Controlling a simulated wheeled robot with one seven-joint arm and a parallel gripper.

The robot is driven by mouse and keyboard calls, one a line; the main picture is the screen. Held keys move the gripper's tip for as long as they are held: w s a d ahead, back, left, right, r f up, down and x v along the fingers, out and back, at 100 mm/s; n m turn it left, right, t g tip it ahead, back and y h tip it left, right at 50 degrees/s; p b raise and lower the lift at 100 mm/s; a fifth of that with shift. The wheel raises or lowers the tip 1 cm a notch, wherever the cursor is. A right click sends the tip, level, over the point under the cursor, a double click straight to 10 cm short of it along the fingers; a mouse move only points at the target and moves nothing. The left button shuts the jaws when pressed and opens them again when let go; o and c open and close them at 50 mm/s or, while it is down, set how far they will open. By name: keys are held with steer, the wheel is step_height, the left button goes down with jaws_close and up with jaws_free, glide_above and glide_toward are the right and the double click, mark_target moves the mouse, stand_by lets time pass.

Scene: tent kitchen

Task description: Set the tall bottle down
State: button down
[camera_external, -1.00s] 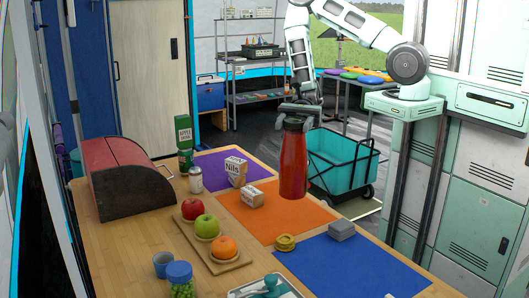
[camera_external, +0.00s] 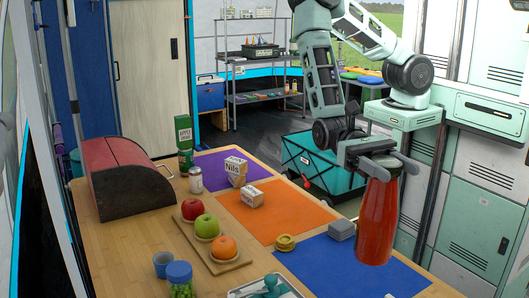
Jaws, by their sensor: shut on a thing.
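The tall red bottle (camera_external: 376,222) is upright in the external view, at the right side of the table. My gripper (camera_external: 384,168) is shut on the bottle near its top, and the fingers hide the neck and cap. The bottle's lower end shows in front of the right part of the blue mat (camera_external: 325,270). I cannot tell whether it touches the mat or hangs above it.
A grey block (camera_external: 341,231) and a yellow round tin (camera_external: 285,243) sit at the blue mat's back edge. A fruit board (camera_external: 229,264) lies left. The blue mat's middle is clear.

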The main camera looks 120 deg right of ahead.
steer(key=shift+s+a+r+g, duration=0.1)
steer(key=shift+s+a+g, duration=0.1)
steer(key=shift+a, duration=0.3)
steer(key=shift+s+a+g, duration=0.1)
steer(key=shift+s+a, duration=0.05)
steer(key=shift+a, duration=0.3)
glide_above(395, 218)
step_height(395, 218, down, 4)
steer(key=shift+s+f, duration=0.15)
steer(key=shift+f, duration=0.1)
steer(key=shift+f+p, duration=0.5)
steer(key=shift+f, duration=2.2)
steer(key=c, duration=0.6)
jaws_free()
steer(key=shift+f, duration=0.15)
